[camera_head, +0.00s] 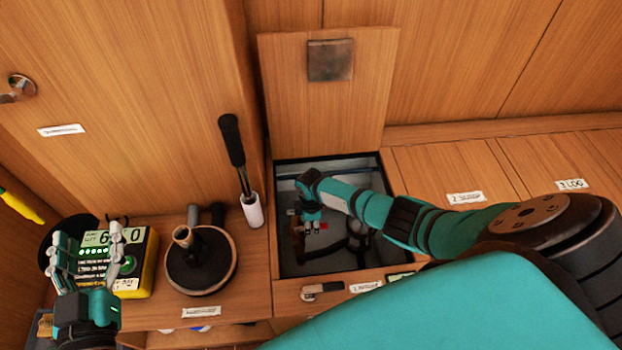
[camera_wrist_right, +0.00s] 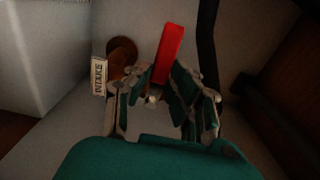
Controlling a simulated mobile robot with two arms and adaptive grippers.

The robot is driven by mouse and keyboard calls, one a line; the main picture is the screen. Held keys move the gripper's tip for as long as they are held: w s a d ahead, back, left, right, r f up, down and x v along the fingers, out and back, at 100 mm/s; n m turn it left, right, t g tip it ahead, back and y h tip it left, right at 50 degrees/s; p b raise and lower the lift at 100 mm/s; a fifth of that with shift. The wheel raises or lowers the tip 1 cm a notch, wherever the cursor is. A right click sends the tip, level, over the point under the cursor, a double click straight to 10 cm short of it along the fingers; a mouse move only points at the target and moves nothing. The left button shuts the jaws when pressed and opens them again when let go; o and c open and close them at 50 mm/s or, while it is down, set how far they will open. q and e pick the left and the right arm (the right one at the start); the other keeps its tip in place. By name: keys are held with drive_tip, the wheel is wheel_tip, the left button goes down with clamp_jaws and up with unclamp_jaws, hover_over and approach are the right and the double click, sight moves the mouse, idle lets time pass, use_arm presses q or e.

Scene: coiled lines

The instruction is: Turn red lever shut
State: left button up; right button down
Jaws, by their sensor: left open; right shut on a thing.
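The red lever (camera_wrist_right: 170,50) stands between the finger pads of my right gripper (camera_wrist_right: 162,84) in the right wrist view. Its free end sticks out past the fingertips, and its lower part is hidden by the fingers. In the head view, my right gripper (camera_head: 311,212) is inside the open compartment (camera_head: 277,215), with a small bit of red showing beside it. The right gripper is shut on the lever. A copper-brown round fitting (camera_wrist_right: 122,52) lies just left of the lever, beside a small INTAKE tag (camera_wrist_right: 98,76). My left gripper (camera_head: 90,262) is open and empty at the far left.
The hatch lid (camera_head: 325,105) stands open behind the compartment. Dark hoses run inside it; one hose (camera_wrist_right: 207,45) passes right of the lever. A black-handled tool (camera_head: 232,140), a round dark object (camera_head: 200,262) and a yellow meter (camera_head: 150,265) stand to the left.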

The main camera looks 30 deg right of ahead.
drive_tip(key=c, duration=1.2)
unclamp_jaws()
wheel_tip(320, 180, up, 12)
